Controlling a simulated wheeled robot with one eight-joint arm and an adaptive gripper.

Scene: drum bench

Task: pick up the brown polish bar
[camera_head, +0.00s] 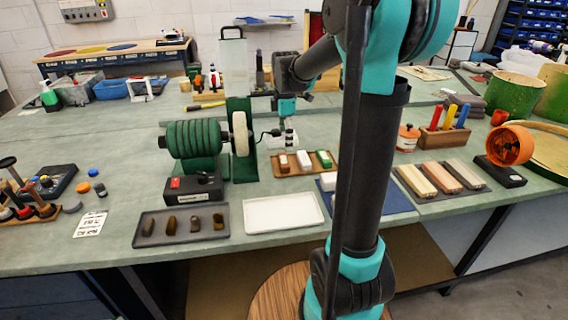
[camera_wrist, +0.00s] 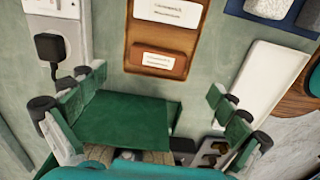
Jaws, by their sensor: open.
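The brown polish bar (camera_head: 283,163) lies at the left end of a wooden tray (camera_head: 311,172), beside a white bar (camera_head: 303,160) and a green bar (camera_head: 324,158). In the wrist view the brown bar (camera_wrist: 181,70) shows at upper middle with a white label on top, in the wooden tray (camera_wrist: 134,45). My gripper (camera_head: 288,138) is above and behind the tray in the head view. In the wrist view my gripper (camera_wrist: 157,88) has its fingers wide apart, with nothing between them but a green machine part below. The bar lies just beyond the fingertips, untouched.
The green polishing machine (camera_head: 190,140) with its white wheel (camera_head: 240,133) stands just left of the tray. A white tray (camera_head: 284,213) and a dark tray (camera_head: 150,230) with several stones lie in front. My arm hides part of the blue mat (camera_head: 394,200).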

